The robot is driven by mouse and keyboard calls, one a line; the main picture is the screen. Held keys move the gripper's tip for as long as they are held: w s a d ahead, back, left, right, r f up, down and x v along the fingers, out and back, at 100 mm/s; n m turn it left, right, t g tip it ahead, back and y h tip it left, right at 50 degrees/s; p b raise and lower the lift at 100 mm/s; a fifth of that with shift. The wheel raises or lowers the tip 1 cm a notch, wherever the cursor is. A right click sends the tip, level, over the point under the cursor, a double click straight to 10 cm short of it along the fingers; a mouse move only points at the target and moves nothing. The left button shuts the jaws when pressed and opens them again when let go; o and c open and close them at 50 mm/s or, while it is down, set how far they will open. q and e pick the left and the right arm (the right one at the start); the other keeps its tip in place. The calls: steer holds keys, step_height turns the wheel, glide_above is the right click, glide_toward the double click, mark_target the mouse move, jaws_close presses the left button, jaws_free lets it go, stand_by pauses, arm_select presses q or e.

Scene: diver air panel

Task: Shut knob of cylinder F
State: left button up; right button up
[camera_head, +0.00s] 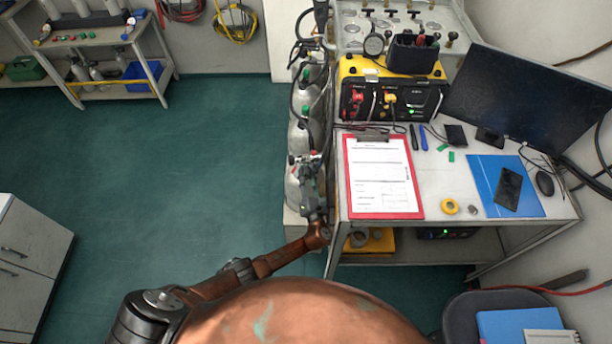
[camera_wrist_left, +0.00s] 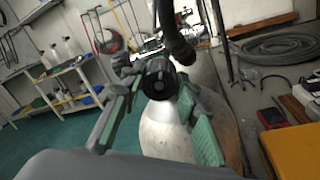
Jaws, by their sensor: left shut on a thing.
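A row of grey gas cylinders (camera_head: 299,138) stands along the left side of the desk, with valves and hoses on top. My left gripper (camera_head: 304,161) reaches over the nearest cylinder of the row. In the left wrist view, my left gripper (camera_wrist_left: 158,88) has its green-padded fingers on both sides of a round black knob (camera_wrist_left: 158,79) and is shut on it. The pale cylinder body (camera_wrist_left: 165,135) lies below the knob. I cannot read a letter on the cylinder, so I cannot tell whether it is F. My right gripper is not in view.
The desk (camera_head: 462,228) to the right carries a red clipboard (camera_head: 413,207), a yellow-black panel unit (camera_head: 347,95) and a monitor (camera_head: 530,100). Dark hoses (camera_wrist_left: 178,40) pass close above the knob. The green floor (camera_head: 190,180) to the left is clear.

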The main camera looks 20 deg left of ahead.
arm_select(q)
steer(key=m+p, duration=0.2)
steer(key=m, duration=0.4)
steer(key=shift+a+m, duration=0.15)
steer(key=shift+m, duration=0.25)
steer(key=m+p, duration=0.1)
steer(key=m, duration=0.5)
steer(key=shift+s+h+p, duration=0.1)
steer(key=shift+h+p, duration=0.2)
steer(key=shift+p, duration=0.05)
steer(key=shift+f+m, duration=0.1)
steer(key=shift+m, duration=0.2)
steer(key=o, duration=1.2)
steer(key=shift+c, duration=0.2)
